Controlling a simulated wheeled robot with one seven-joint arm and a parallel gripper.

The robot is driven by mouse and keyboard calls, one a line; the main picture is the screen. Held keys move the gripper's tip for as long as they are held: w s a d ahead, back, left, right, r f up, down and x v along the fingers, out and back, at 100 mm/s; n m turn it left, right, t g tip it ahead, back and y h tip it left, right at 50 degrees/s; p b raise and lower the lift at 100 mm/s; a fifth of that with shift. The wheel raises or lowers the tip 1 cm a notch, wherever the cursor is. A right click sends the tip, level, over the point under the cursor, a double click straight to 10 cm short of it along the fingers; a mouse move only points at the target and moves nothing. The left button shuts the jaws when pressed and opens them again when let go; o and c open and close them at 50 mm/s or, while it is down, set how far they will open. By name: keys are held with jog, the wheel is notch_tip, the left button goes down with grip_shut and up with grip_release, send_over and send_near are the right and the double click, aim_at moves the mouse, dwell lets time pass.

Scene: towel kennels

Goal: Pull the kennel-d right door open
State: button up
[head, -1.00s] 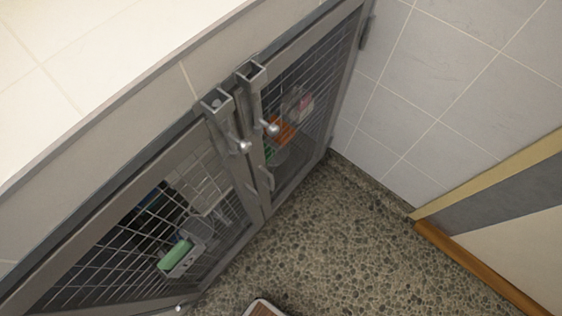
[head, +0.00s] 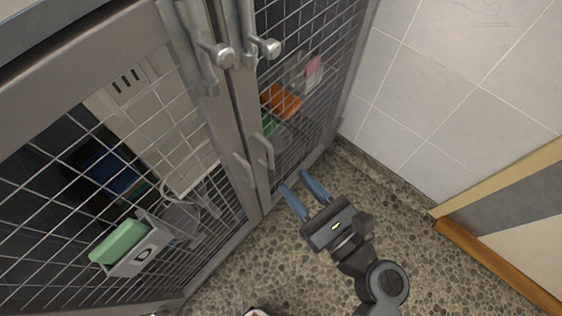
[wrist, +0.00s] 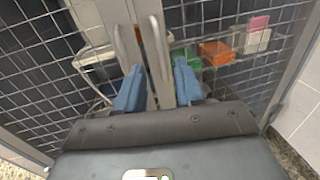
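The right mesh door (head: 318,60) of the kennel stands shut beside the left mesh door (head: 135,170). Its vertical bar handle (head: 265,152) is near the inner edge; it also shows in the wrist view (wrist: 159,42). The left door has a similar handle (head: 244,168). My gripper (head: 293,181) has two blue fingers, spread apart and empty, in front of the lower right door. In the wrist view the fingers (wrist: 159,68) point at the doors, with the right handle ahead between their tips. I cannot tell the remaining gap; no contact is clear.
Behind the mesh are a green item (head: 119,241) and an orange box (head: 281,101). A tiled wall (head: 440,90) borders the right side. Pebbled floor (head: 400,225) lies clear ahead.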

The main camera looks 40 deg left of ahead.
aim_at(272, 156)
jog(key=b+x, duration=0.1)
jog(key=x, duration=0.6)
jog(key=shift+a+b, duration=0.3)
grip_shut()
jog(key=shift+w, duration=0.1)
dwell(1.1)
